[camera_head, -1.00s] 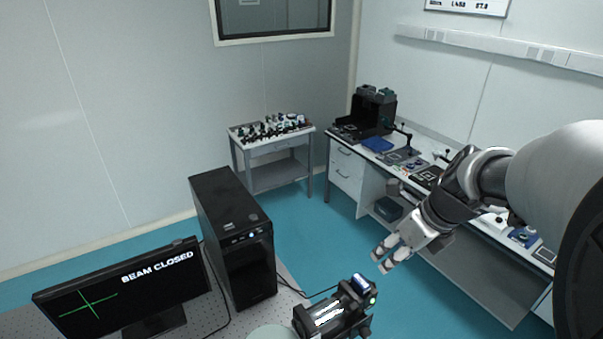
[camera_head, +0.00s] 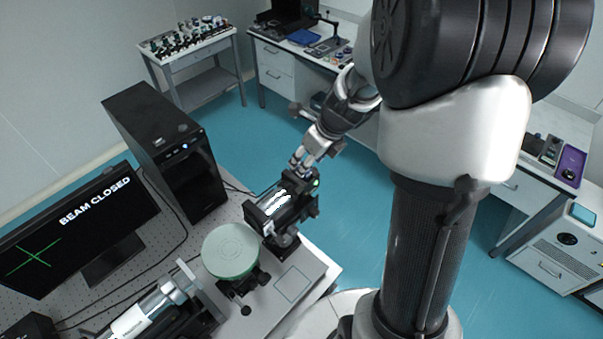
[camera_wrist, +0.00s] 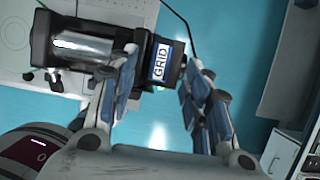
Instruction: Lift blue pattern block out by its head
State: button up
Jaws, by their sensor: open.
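The pattern block (camera_wrist: 160,62) shows in the wrist view with a white GRID label, blue edging and a dark head at its right. It sits at the right end of a black device (camera_wrist: 95,40) with a bright silvery tube; the same device stands at the table edge in the head view (camera_head: 270,208). My gripper (camera_wrist: 164,60) is open, one finger on each side of the block's end. I cannot tell whether either finger touches it. In the head view my gripper (camera_head: 299,163) is at the device's far end and mostly hides the block.
A pale green round plate (camera_head: 230,250) stands left of the device on the perforated optical table (camera_head: 205,210). A black computer tower (camera_head: 170,150) and a monitor (camera_head: 75,225) stand further left. Open blue floor lies beyond the table edge.

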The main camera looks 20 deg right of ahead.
jog(key=x, duration=0.3)
jog(key=shift+d, duration=0.1)
jog(key=shift+c, duration=0.4)
grip_shut()
